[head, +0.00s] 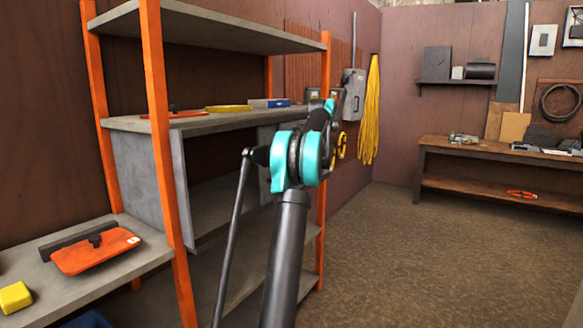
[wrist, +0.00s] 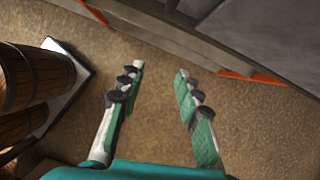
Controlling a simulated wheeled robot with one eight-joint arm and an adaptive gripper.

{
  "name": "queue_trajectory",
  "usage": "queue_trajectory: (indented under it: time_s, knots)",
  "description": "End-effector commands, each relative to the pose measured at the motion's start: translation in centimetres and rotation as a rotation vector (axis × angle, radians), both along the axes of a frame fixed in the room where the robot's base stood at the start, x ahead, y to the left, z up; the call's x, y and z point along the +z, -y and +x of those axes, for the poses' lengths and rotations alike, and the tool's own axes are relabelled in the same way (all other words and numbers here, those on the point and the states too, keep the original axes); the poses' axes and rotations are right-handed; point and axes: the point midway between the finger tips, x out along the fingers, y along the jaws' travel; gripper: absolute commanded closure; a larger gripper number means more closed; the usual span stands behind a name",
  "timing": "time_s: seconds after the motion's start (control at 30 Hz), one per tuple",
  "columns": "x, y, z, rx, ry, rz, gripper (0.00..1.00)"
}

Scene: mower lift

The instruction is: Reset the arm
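My arm rises in the middle of the head view, in front of the shelf unit, with dark links and teal joints. My gripper is mostly hidden behind the arm there. In the wrist view my gripper (wrist: 158,80) points down over the brown floor. Its two fingers, with green and white pads, stand wide apart with nothing between them.
A grey shelf unit (head: 225,30) with orange posts stands at the left. An orange tool (head: 95,252) and a yellow block (head: 15,297) lie on the low shelf. A wooden bench (head: 480,150) stands at the back right. Wooden barrels (wrist: 35,80) show left in the wrist view. The right floor is clear.

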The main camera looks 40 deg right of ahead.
Motion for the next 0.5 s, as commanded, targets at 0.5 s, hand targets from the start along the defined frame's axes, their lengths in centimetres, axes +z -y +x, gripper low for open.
queue_trajectory:
  time_s: [0.5]
  knots:
    - [-0.01,0.48,-0.79,-0.001,0.000,0.000,0.66]
